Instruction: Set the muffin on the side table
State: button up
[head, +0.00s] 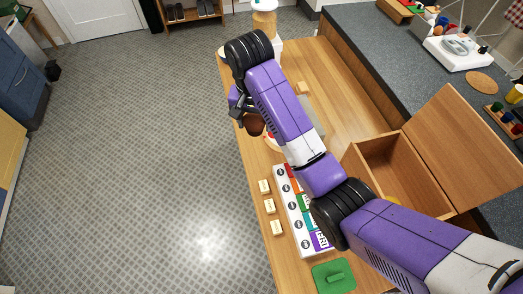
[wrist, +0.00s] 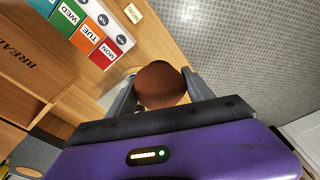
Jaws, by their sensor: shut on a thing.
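The muffin, a rounded brown top (wrist: 160,84), sits between the two fingers of my gripper (wrist: 158,90) in the wrist view. My gripper is shut on it. In the head view the muffin (head: 254,124) shows below my gripper (head: 246,114), near the left edge of the long wooden worktop (head: 330,78); my wrist partly hides it. I cannot tell the exact height above the worktop. No piece of furniture is clearly marked as the side table; a small wooden-topped table (head: 37,15) shows partly at the far upper left.
An open wooden bread box (head: 397,165) stands right of my arm. Blue cabinet (head: 20,82) is at left. The tiled floor (head: 150,150) is clear.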

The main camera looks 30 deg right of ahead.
jog(key=shift+w+f, duration=0.1)
jog(key=shift+f, duration=0.1)
jog(key=shift+d+f+b, duration=0.1)
jog(key=shift+f+b, duration=0.25)
jog(key=shift+b, duration=0.25)
jog(key=b, duration=0.5)
send_over(257, 163)
notch_tip(257, 163, down, 5)
notch_tip(257, 163, down, 9)
jog(key=shift+f, duration=0.1)
jog(key=shift+f+p, duration=0.3)
jog(key=shift+f, duration=2.05)
jog(key=shift+f, duration=0.15)
jog(key=o, duration=1.4)
